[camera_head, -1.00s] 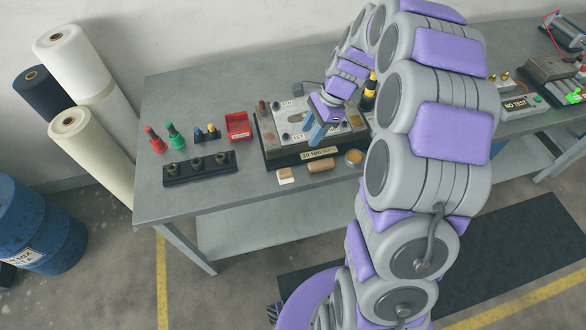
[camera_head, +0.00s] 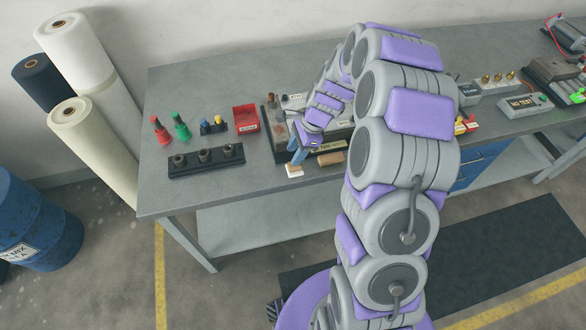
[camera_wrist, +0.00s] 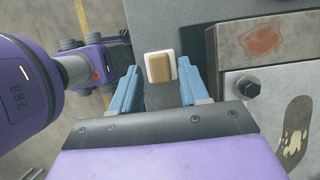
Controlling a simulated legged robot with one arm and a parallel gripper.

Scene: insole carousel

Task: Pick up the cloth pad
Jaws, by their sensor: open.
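The cloth pad (camera_head: 294,170) looks like a small block, white below with a tan upper part. It lies near the front edge of the bench, left of a tan block. In the wrist view the pad (camera_wrist: 160,67) shows between the tips of my gripper's blue fingers (camera_wrist: 160,82). The fingers are apart, with a gap on each side of the pad. In the head view my gripper (camera_head: 297,156) is just above the pad and hides part of it. I cannot tell how high the fingertips are above the bench.
The metal fixture (camera_wrist: 262,40) stands close to the right of my gripper. The tan block (camera_head: 331,159) lies right of the pad. A black holder (camera_head: 206,161), a red bin (camera_head: 245,118) and red and green bottles stand to the left. The bench (camera_head: 240,187) is bare in front of the holder.

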